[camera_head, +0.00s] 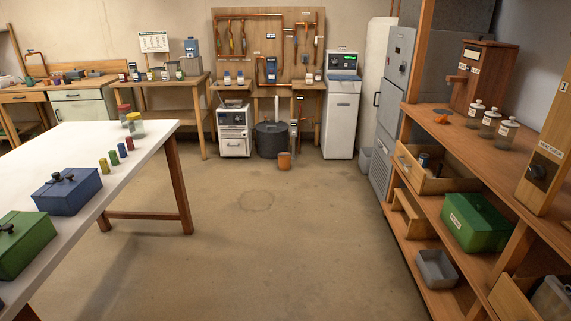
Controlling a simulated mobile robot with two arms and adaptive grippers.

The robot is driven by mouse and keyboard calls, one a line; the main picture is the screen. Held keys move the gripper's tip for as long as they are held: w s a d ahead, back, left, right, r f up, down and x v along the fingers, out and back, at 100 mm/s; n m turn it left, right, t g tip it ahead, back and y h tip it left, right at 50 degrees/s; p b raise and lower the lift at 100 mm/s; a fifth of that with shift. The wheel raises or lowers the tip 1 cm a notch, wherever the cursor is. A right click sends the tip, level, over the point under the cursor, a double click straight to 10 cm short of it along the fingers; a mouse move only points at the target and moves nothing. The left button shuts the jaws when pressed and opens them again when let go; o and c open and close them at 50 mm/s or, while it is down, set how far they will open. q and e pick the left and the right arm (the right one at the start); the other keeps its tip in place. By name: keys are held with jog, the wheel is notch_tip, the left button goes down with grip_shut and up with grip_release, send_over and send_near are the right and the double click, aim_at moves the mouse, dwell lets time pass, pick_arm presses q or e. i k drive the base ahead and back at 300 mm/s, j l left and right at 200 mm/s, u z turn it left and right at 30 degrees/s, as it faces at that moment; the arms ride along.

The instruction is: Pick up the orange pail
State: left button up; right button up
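A small orange pail (284,161) stands upright on the floor near the back wall. It is just right of and in front of a large dark grey bin (271,139), and left of the white cabinet unit. The pail is small in the view, and I cannot make out a handle. Neither of my grippers shows in the head view. Nothing is seen touching the pail.
Open concrete floor (250,240) lies between me and the pail. A white table (110,150) with blue and green boxes stands on the left. A wooden shelf unit (480,160) runs along the right. A white cabinet (341,122) stands right of the pail.

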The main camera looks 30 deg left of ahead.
aim_at(285, 161)
jog(key=i+j+u, duration=0.35)
jog(key=i, duration=0.2)
jog(key=i+j+u, duration=0.4)
jog(key=i, duration=0.2)
jog(key=i+u, duration=0.35)
jog(key=i, duration=0.25)
jog(key=i+j, duration=0.1)
jog(key=i, duration=3.7)
